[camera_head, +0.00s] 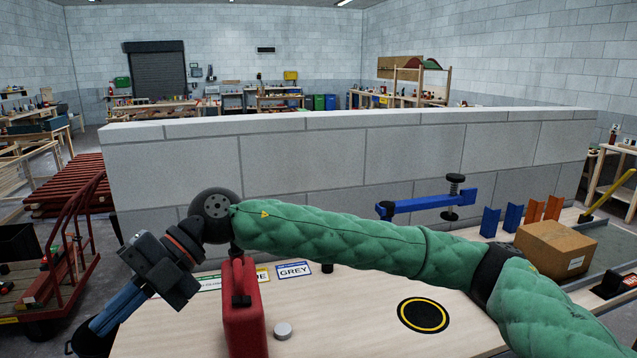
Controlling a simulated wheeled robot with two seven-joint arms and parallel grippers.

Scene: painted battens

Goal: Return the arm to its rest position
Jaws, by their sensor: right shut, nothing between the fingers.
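My right arm, in a padded green sleeve, comes in from the right and reaches across the bench (370,305) to the left. Its right gripper (92,342) points down and left at the lower left, beyond the red can. The gripper is shut and holds nothing that I can see. My left gripper is not in view.
A red can (243,312) and a small grey cap (283,330) stand below the forearm. A "GREY" sign (294,270), a black yellow-ringed disc (423,315), a blue clamp (430,202) and a cardboard box (556,248) are nearby. A block wall (300,165) stands behind.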

